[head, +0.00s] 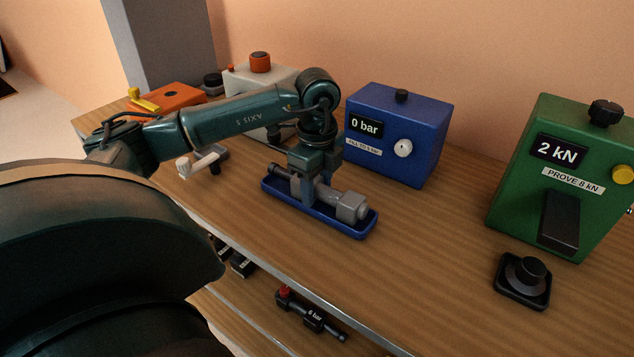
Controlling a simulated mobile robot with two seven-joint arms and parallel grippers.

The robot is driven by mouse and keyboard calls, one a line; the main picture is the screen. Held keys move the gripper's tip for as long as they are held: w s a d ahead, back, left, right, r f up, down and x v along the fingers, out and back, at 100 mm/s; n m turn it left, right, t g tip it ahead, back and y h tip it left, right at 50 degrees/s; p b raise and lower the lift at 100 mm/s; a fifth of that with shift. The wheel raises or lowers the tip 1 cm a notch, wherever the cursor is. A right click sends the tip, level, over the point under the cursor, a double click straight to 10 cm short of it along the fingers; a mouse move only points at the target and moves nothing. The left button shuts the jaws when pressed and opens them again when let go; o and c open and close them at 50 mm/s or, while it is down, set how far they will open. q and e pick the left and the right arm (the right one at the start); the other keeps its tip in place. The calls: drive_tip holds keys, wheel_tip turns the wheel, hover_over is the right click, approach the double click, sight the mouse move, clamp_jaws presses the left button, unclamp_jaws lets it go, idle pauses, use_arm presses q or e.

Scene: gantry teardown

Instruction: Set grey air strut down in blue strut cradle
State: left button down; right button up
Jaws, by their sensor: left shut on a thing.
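The grey air strut (350,207) lies lengthwise in or just over the blue strut cradle (362,230), a shallow tray on the wooden bench. I cannot tell whether the strut touches the cradle floor. My left gripper (316,200) points down over the cradle and is shut on the strut near its middle. The gripper hides part of the strut. The strut's thicker block end shows to the right of the fingers. My right gripper is not in view.
Behind the cradle stands a blue box (398,135) reading 0 bar. A green box (560,175) reading 2 kN stands right, with a black knobbed base (523,281) before it. An orange box (165,100) is at the left. A black strut (312,316) lies below the bench edge.

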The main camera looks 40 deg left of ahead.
use_arm(q)
drive_tip(key=shift+f, duration=0.15)
idle(0.3)
drive_tip(key=c, duration=1.2)
unclamp_jaws()
drive_tip(key=o, duration=0.5)
drive_tip(key=shift+d+f, duration=0.1)
drive_tip(key=shift+f, duration=0.05)
drive_tip(key=shift+s, duration=0.1)
wheel_tip(320, 180, up, 14)
drive_tip(key=shift+f+p, duration=0.1)
drive_tip(key=shift+p, duration=0.7)
